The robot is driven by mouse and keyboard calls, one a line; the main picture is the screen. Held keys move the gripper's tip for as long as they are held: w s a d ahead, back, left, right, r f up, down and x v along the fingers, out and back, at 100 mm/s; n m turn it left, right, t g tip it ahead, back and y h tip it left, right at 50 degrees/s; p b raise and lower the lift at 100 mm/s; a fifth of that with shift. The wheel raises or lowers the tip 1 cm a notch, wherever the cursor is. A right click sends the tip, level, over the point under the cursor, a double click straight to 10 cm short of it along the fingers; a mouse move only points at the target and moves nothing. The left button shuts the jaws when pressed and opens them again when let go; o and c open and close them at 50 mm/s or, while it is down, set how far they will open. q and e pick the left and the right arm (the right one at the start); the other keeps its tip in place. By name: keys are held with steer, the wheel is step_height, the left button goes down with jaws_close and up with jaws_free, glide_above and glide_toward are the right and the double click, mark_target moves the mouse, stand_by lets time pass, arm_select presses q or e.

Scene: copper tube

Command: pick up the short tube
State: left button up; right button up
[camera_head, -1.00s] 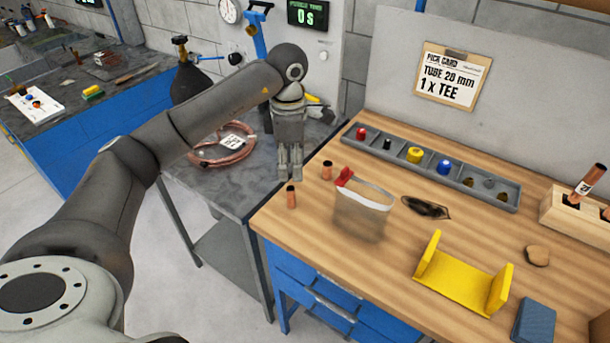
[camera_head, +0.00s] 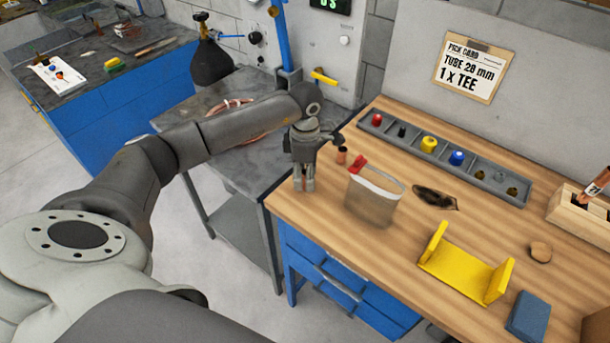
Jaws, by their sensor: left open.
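A short copper tube (camera_head: 341,156) stands upright near the left back part of the wooden bench, just right of my left gripper. My left gripper (camera_head: 304,188) points down over the bench's left edge area, with its two fingers open. A second copper tube, seen at about this spot earlier, is now hidden by the gripper. I cannot tell whether it is between the fingers or behind them. My right gripper is not in view.
A clear bag with a red clip (camera_head: 373,198) stands close right of the gripper. A grey parts tray (camera_head: 480,178), dark cloth (camera_head: 434,198), yellow bracket (camera_head: 462,275), blue block (camera_head: 528,316) and wooden rack (camera_head: 580,215) are farther right. The front left bench surface is clear.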

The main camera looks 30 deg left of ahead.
arm_select(q)
steer(key=shift+w+f, duration=0.15)
steer(key=shift+f, duration=0.1)
jaws_close()
steer(key=shift+r, duration=0.1)
